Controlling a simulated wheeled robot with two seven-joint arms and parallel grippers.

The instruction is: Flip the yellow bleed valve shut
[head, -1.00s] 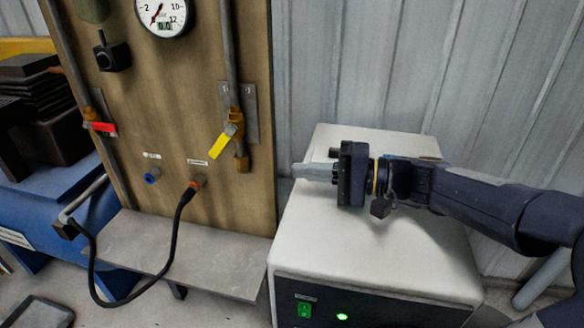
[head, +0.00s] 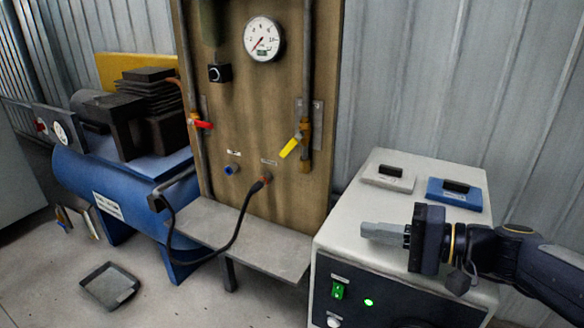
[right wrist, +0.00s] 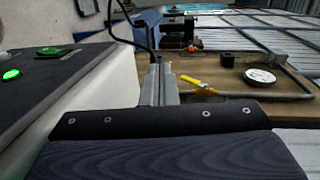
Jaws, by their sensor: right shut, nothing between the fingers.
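The yellow bleed valve handle (head: 290,147) sits on the right-hand pipe of the wooden panel (head: 262,100) and slants down to the left from its brass body (head: 304,150). In the right wrist view the yellow handle (right wrist: 191,80) shows just beyond and right of my fingertips. My right gripper (head: 366,233) is shut and empty, pointing left above the white cabinet. It is right of and lower than the valve in the head view, apart from it. Its closed fingers also show in the right wrist view (right wrist: 158,72). My left gripper is not in view.
A red-handled valve (head: 203,124) is on the left pipe. A black hose (head: 240,222) loops from the panel port past the grey shelf (head: 250,248). The white cabinet (head: 350,215) carries two small blocks. A blue compressor (head: 100,190) stands left; a tray (head: 110,285) lies on the floor.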

